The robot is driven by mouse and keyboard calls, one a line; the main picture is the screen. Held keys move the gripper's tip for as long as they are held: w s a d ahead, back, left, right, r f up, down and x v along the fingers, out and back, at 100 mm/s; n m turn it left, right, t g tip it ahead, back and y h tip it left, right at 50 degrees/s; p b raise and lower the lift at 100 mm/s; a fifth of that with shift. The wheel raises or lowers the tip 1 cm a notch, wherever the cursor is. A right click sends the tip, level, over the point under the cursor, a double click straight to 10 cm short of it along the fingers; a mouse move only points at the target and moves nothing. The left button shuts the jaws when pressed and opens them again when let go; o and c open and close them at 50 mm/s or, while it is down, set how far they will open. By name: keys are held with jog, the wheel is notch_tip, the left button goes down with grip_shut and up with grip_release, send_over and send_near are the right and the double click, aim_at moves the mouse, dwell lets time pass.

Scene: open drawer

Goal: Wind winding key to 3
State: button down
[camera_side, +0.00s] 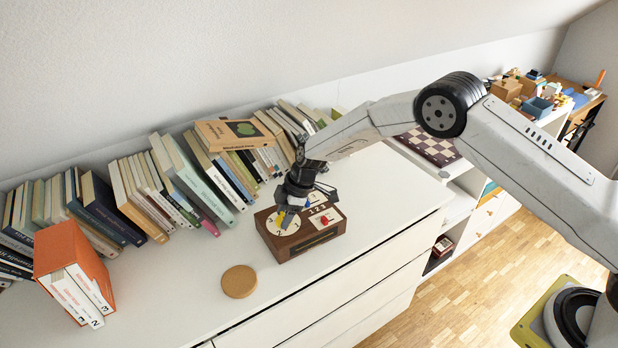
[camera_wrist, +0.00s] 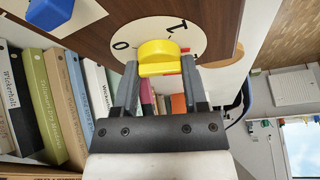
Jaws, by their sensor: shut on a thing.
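The winding key is a yellow knob (camera_wrist: 160,55) at the middle of a white round dial (camera_wrist: 140,35) in the wrist view. The dial has dark digits; a 0 shows at its left, others are partly hidden. A small red mark shows at the key's right side. My gripper (camera_wrist: 158,78) is shut on the key, one finger on each side. In the side view my gripper (camera_side: 290,207) is over the left part of the brown wooden box (camera_side: 306,242), whose left dial (camera_side: 283,227) is partly covered.
The box's top also carries a 1 2 3 plate (camera_side: 325,217) with a red piece. A blue piece (camera_wrist: 50,14) shows in the wrist view. A row of books (camera_side: 150,195) leans behind the box. A round cork disc (camera_side: 239,281) lies in front on the white top.

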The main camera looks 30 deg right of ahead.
jog(key=shift+m, duration=0.4)
jog(key=shift+m+t+h, duration=0.35)
jog(key=shift+m+t, duration=0.15)
jog(key=shift+m, duration=0.8)
jog(key=shift+m+t+h, duration=0.35)
jog(key=shift+m+t, duration=0.15)
jog(key=shift+m, duration=0.8)
jog(key=shift+s+a+m+t+h, duration=0.1)
jog(key=shift+m+t+h, duration=0.3)
jog(key=shift+m, duration=1.1)
jog(key=shift+a+m+t+h, duration=0.1)
jog(key=shift+m+h, duration=0.5)
jog(key=shift+m, duration=0.9)
jog(key=shift+a+m+h, duration=0.1)
jog(key=shift+m+h, duration=0.5)
jog(key=shift+m, duration=0.95)
jog(key=shift+m+h, duration=0.6)
jog(key=shift+m, duration=0.95)
jog(key=m+h, duration=0.1)
jog(key=m, duration=0.1)
jog(key=m+g, duration=0.1)
jog(key=m, duration=0.2)
jog(key=shift+m+h, duration=0.3)
jog(key=shift+h, duration=0.1)
jog(key=shift+c, duration=0.6)
grip_release()
jog(key=shift+r, duration=0.1)
